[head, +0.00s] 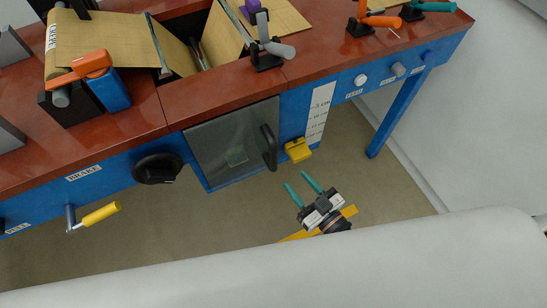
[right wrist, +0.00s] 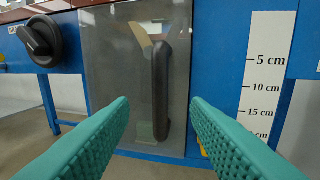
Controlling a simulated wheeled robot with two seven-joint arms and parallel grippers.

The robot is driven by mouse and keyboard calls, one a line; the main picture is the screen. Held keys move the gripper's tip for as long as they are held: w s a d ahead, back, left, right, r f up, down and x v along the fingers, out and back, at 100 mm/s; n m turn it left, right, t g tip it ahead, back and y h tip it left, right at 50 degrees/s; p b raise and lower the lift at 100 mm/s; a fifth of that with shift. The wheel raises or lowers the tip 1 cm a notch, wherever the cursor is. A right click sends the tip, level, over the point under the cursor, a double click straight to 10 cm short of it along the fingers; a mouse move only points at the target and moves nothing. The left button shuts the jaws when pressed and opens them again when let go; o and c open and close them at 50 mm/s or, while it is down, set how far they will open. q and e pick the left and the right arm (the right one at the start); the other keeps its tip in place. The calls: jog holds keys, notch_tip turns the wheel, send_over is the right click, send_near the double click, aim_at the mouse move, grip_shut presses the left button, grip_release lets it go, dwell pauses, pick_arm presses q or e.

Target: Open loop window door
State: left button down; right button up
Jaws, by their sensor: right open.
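The loop window door (head: 222,153) is a grey, see-through panel in the blue front of the machine, and it looks closed. Its black upright bar handle (head: 268,147) is on the door's right side. In the right wrist view the door (right wrist: 110,75) fills the middle, and the handle (right wrist: 161,90) stands between my two fingertips, farther off. My right gripper (head: 298,188), with teal fingers, is open and empty, in front of and below the handle, apart from it. My left gripper is not in view.
A black knob (head: 157,168) marked BRAKE and a crank with a yellow grip (head: 100,214) stick out left of the door. A yellow block (head: 298,149) sits right of the handle, below a centimetre scale (head: 319,112). The floor before the door is clear.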

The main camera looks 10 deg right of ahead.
aim_at(276, 158)
jog(key=x, duration=1.1)
jog(key=shift+w+a, duration=0.1)
jog(key=shift+w, duration=0.05)
grip_shut()
